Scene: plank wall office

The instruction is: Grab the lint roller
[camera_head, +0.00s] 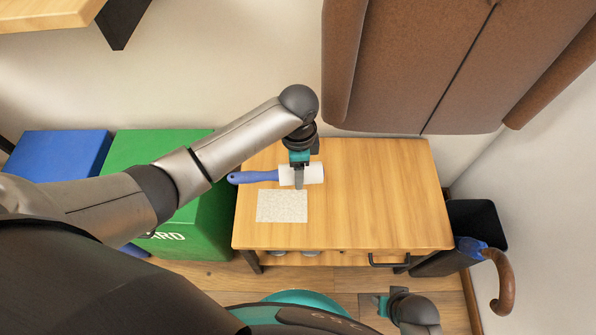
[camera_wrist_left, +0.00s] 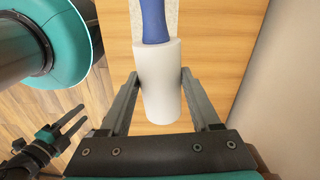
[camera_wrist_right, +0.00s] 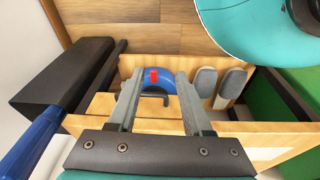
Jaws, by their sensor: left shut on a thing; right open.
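The lint roller (camera_head: 315,173) has a white roll and a blue handle that points left in the head view. It is over the far part of the wooden table; I cannot tell whether it touches the top. My left gripper (camera_head: 299,183) comes down from above, with its fingers on both sides of the white roll. In the left wrist view the roller's white roll (camera_wrist_left: 163,95) sits between the two fingers, with the handle leading away. My right gripper (camera_head: 383,304) is low in front of the table, open and empty; its spread fingers show in the right wrist view (camera_wrist_right: 158,77).
The wooden table (camera_head: 385,200) holds a pale speckled sheet (camera_head: 282,206) nearer me. A green box (camera_head: 185,228) stands left, a black bin (camera_head: 478,222) with a brown-handled umbrella (camera_head: 505,285) right. Brown padded panels (camera_head: 420,65) hang above. Grey slipper-like things (camera_wrist_right: 205,82) lie beneath the table.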

